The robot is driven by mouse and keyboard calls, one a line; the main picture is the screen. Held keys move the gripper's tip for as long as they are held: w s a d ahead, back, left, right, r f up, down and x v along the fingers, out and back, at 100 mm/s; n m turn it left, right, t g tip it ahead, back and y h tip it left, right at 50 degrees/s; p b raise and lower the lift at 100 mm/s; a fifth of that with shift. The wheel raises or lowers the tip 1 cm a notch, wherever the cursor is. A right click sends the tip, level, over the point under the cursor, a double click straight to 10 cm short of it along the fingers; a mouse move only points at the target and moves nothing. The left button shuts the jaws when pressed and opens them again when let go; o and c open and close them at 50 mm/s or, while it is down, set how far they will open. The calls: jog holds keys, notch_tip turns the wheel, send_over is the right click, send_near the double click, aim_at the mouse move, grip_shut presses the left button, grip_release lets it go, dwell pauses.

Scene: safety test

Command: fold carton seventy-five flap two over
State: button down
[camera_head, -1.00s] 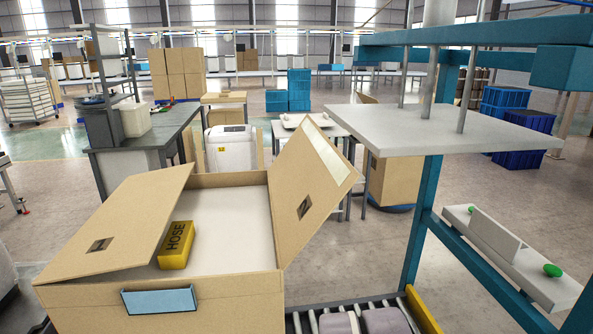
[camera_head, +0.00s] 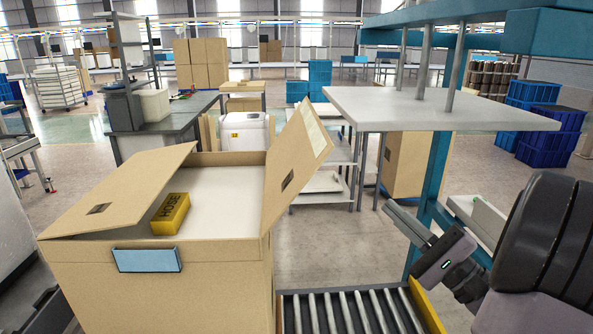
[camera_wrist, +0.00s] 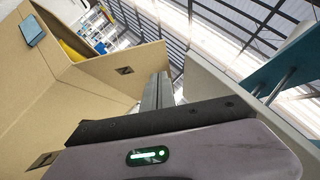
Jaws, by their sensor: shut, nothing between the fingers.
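The open tan carton (camera_head: 165,290) stands at the lower left of the head view, with a blank blue label (camera_head: 147,260) on its front. Its left flap (camera_head: 115,190) slopes inward over part of the opening. Its right flap (camera_head: 292,170) stands up, leaning outward, with a dark slot and a pale patch; this flap shows in the wrist view too (camera_wrist: 105,68). I see no carton or flap numbers. My gripper (camera_head: 388,208) is shut and empty, right of the carton and apart from the right flap in the head view. The gripper also shows in the wrist view (camera_wrist: 160,78).
A yellow block marked HOSE (camera_head: 170,214) lies on the white surface inside the carton, beside the left flap. A roller conveyor (camera_head: 345,312) runs at the front. A blue frame (camera_head: 428,190) with a grey shelf (camera_head: 440,110) stands at the right, close to my arm.

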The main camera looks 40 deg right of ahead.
jog(key=p, duration=0.2)
send_near(328, 153)
jog(key=w+d, duration=0.3)
jog(key=w, duration=0.2)
jog(key=a+r, duration=0.1)
jog(key=w+a, duration=0.1)
jog(key=a, duration=0.1)
jog(key=shift+w+r, duration=0.15)
jog(key=shift+r, duration=0.25)
